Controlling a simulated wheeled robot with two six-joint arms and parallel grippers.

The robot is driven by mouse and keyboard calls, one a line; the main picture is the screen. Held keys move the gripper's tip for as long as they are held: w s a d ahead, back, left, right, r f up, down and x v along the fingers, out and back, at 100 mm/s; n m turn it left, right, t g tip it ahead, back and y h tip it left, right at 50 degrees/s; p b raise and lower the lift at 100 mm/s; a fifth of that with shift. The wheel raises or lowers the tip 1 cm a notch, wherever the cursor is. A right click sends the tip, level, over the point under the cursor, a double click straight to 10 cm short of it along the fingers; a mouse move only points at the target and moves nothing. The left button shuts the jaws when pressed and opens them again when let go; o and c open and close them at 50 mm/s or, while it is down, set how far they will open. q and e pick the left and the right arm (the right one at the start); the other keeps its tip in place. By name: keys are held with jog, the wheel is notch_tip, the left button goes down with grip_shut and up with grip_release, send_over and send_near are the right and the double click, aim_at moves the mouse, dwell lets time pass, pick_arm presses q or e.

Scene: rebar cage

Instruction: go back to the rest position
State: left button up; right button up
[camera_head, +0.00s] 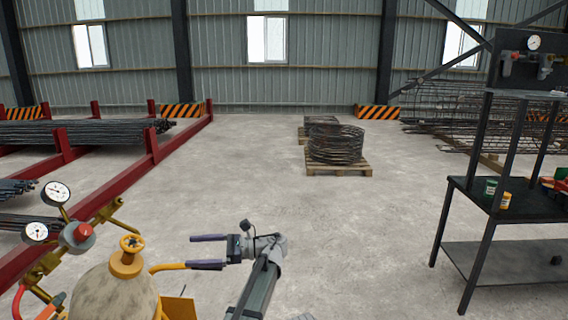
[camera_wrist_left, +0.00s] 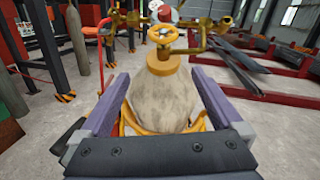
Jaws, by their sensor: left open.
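My left gripper (camera_head: 190,252) is open, with its two purple fingers apart and pointing left. It is at the right of a pale gas cylinder (camera_head: 112,292) with a brass valve wheel (camera_head: 132,243). In the left wrist view the cylinder (camera_wrist_left: 162,100) shows ahead, framed by the two fingers (camera_wrist_left: 155,74). The jaws hold nothing that I can see. A yellow bar (camera_head: 168,267) beside the cylinder meets the lower finger in the head view; I cannot tell whether they touch. My right gripper is in neither view.
Two pressure gauges (camera_head: 56,193) and brass fittings stand at the cylinder's top left. A red rack (camera_head: 150,150) with bars is at the left. A wire coil on a pallet (camera_head: 338,168) stands further back. A black shelf (camera_head: 500,255) stands right. The middle floor is clear.

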pick_arm(q)
jog(key=s+f+n+t+h, duration=0.1)
jog(key=s+f+n+h, duration=0.3)
jog(key=s+f+h, duration=0.45)
jog(key=s+f+n+t+h, duration=0.1)
jog(key=s+f+n+h, duration=0.3)
jog(key=f, duration=0.7)
jog(key=s+d+f+n+h, duration=0.1)
jog(key=s+d+h, duration=0.1)
jog(key=s+d, duration=0.4)
jog(key=s+d+f+n+h, duration=0.1)
jog(key=s+d, duration=0.5)
jog(key=d, duration=0.6)
jog(key=shift+s+f+n+t+h, duration=0.3)
jog(key=shift+f+h, duration=0.2)
jog(key=shift+h, duration=0.25)
